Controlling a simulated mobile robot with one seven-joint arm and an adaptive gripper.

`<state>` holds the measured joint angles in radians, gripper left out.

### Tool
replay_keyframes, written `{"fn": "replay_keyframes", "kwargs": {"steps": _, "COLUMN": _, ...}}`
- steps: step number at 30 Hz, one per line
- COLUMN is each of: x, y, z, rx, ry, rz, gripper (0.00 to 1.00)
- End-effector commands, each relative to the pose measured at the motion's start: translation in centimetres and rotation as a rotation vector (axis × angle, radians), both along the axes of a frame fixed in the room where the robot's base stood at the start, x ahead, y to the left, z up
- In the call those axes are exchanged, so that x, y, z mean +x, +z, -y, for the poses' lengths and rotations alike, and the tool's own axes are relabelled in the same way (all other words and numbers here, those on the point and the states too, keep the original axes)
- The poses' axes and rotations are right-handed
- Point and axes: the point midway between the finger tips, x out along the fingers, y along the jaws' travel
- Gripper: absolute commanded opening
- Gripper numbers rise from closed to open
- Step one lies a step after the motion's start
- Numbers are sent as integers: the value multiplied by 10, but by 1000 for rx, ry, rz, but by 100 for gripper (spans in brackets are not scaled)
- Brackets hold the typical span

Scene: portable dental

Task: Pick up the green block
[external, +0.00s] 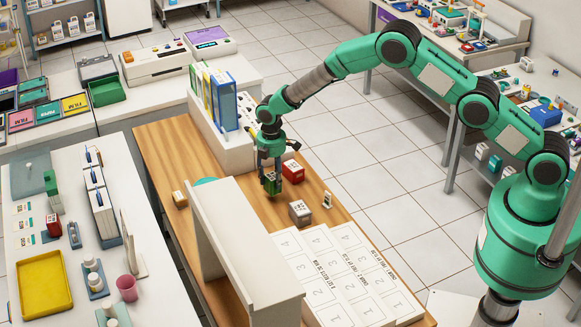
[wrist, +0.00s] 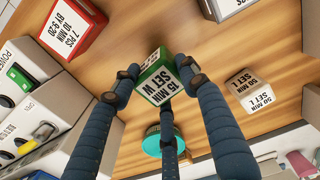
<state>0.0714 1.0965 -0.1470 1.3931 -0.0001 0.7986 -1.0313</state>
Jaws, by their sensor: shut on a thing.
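The green block (wrist: 155,69) has a white label reading "15 MIN SET W" and sits between the fingers of my gripper (wrist: 160,75) in the wrist view. The fingers are shut on its sides. In the external view my gripper (external: 271,178) points down over the wooden table, with the green block (external: 271,186) at its fingertips. The block's lower side is partly hidden, so I cannot tell whether it touches the table.
A red block (external: 293,171) lies close right of my gripper, and a grey-white block (external: 300,212) stands nearer the camera. Binders (external: 222,98) stand behind.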

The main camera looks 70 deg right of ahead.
Motion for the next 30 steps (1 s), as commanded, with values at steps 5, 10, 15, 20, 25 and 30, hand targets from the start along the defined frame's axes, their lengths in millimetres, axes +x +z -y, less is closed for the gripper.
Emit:
{"fn": "replay_keyframes", "kwargs": {"steps": 5, "x": 1, "y": 28, "z": 0, "rx": 0, "ry": 0, "rz": 2, "gripper": 16}}
{"fn": "replay_keyframes", "kwargs": {"steps": 10, "x": 1, "y": 49, "z": 0, "rx": 0, "ry": 0, "rz": 2, "gripper": 16}}
{"fn": "replay_keyframes", "kwargs": {"steps": 15, "x": 0, "y": 59, "z": 0, "rx": 1, "ry": 0, "rz": -1, "gripper": 16}}
{"fn": "replay_keyframes", "kwargs": {"steps": 20, "x": 0, "y": 61, "z": 0, "rx": 1, "ry": 0, "rz": -1, "gripper": 16}}
{"fn": "replay_keyframes", "kwargs": {"steps": 25, "x": 0, "y": 61, "z": 0, "rx": 0, "ry": 0, "rz": 0, "gripper": 16}}
{"fn": "replay_keyframes", "kwargs": {"steps": 30, "x": 0, "y": 61, "z": 0, "rx": 0, "ry": 0, "rz": 0, "gripper": 16}}
